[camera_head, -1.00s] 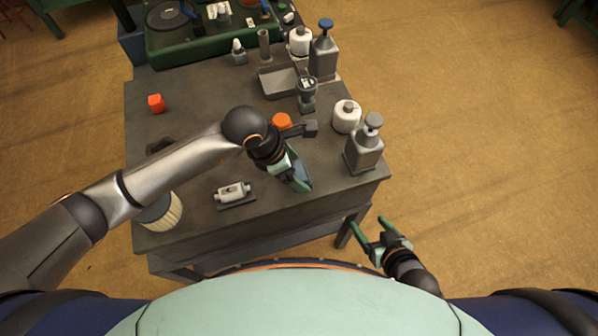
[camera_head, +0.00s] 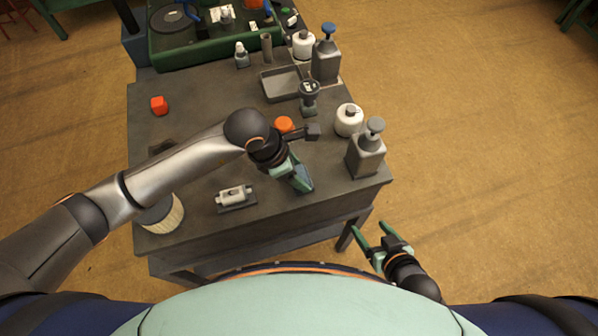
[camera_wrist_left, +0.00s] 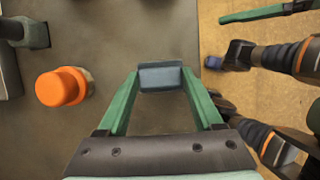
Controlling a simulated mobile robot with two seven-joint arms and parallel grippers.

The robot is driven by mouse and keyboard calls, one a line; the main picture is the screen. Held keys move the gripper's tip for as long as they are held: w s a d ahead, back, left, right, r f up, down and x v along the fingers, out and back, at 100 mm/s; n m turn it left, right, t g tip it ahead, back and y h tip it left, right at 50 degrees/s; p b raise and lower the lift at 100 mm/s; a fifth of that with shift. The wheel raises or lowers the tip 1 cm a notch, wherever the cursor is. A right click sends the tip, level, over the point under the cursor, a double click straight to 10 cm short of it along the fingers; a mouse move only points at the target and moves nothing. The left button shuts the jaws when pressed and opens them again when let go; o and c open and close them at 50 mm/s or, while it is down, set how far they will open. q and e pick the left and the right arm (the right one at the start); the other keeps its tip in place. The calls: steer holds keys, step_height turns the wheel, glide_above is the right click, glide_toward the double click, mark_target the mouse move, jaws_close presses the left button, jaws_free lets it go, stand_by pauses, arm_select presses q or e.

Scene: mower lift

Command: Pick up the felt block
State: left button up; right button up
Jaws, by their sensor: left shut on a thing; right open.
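The felt block (camera_wrist_left: 160,77) is a small blue-grey block. In the left wrist view it sits between the two green fingertips of my left gripper (camera_wrist_left: 160,82), which is shut on it. In the head view my left gripper (camera_head: 302,182) is over the front right part of the table, and its fingers mostly hide the block there. I cannot tell whether the block touches the table top. My right gripper (camera_head: 375,240) is open and empty, off the table's front right corner.
The left part of the top is fairly clear.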

arm_select(q)
steer(key=shift+r, duration=0.7)
steer(key=s+r+b, duration=0.1)
steer(key=s+r, duration=1)
steer(key=s, duration=0.3)
steer(key=shift+d+r+b, duration=0.25)
steer(key=shift+d+b, duration=0.1)
steer(key=shift+d, duration=0.05)
